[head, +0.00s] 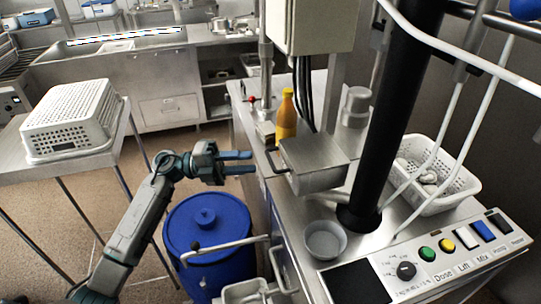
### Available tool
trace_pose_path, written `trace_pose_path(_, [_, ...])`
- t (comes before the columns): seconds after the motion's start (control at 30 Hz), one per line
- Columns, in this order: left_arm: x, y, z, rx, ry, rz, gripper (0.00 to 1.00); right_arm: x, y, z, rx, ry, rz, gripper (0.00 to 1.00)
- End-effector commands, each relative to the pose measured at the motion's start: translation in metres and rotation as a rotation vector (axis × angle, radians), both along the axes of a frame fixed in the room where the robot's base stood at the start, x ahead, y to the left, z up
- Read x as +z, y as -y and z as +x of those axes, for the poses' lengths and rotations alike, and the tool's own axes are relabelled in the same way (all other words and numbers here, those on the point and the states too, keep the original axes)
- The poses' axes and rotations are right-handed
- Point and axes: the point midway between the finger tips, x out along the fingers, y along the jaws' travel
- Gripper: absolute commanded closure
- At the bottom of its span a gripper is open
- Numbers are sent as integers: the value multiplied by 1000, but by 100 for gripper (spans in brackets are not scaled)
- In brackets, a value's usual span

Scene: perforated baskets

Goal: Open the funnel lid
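The funnel lid (318,152) is the flat metal top of a steel box on the machine counter, right of the picture's middle. It lies level and looks closed. A thin bar handle (270,162) sticks out at its left side. My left gripper (251,162) comes in from the left, with its two dark fingers apart and pointing right at the handle. A small gap seems to lie between fingertips and handle; the depth is hard to tell. Nothing is between the fingers. My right gripper does not show.
A blue barrel (208,245) stands below my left gripper. An orange bottle (286,115) stands behind the lid. White perforated baskets (72,118) sit at left and right (448,190).

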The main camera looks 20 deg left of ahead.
Motion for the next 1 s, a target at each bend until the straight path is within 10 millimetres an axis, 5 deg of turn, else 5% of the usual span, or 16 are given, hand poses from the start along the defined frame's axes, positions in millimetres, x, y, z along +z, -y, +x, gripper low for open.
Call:
trace_pose_path(0.4, [13,59,12,1,0,-4,70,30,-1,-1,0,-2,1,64])
trace_pose_path(0.83, [12,66,13,1,0,-1,70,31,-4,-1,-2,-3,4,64])
trace_pose_path(1.0, [12,66,13,1,0,-2,100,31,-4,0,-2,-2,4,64])
